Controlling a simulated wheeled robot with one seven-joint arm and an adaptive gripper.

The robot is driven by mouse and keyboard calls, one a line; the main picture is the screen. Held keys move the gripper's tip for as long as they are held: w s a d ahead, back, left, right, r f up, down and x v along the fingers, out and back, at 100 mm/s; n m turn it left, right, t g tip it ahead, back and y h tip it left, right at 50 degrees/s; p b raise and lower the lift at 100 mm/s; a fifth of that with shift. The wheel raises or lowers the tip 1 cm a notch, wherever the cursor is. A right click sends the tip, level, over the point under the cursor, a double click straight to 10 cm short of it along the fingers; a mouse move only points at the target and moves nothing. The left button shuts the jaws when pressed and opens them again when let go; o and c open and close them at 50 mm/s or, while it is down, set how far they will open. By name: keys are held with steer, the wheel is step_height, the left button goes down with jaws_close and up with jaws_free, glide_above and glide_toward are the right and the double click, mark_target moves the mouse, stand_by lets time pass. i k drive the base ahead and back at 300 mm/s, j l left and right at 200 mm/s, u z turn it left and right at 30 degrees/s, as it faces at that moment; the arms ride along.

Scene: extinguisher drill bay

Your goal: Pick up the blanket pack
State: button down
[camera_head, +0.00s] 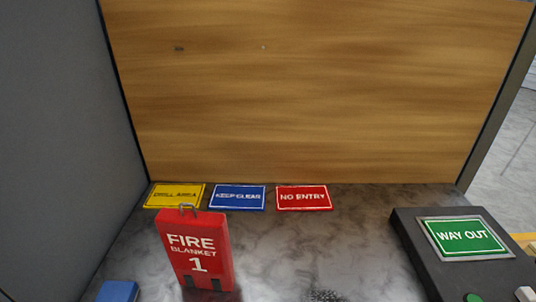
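The blanket pack (198,252) is a red upright box lettered "FIRE BLANKET 1", with a small metal handle loop on top and two dark tabs at its lower edge. It stands left of centre on the grey marbled surface (330,250), in front of the flat signs. My gripper does not show in the head view, so its place relative to the pack cannot be told.
Yellow (174,196), blue (237,198) and red "NO ENTRY" (303,198) signs lie along the back. A dark console (413,246) with a green "WAY OUT" sign (465,238) stands right. A blue object (118,291) is at lower left. A wooden panel (310,90) closes the back.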

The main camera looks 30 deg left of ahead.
mark_target(197, 246)
steer(key=u, duration=1.6)
steer(key=k+u, duration=0.1)
steer(key=u, duration=0.2)
steer(key=j+u, duration=0.15)
steer(key=i+j, duration=0.05)
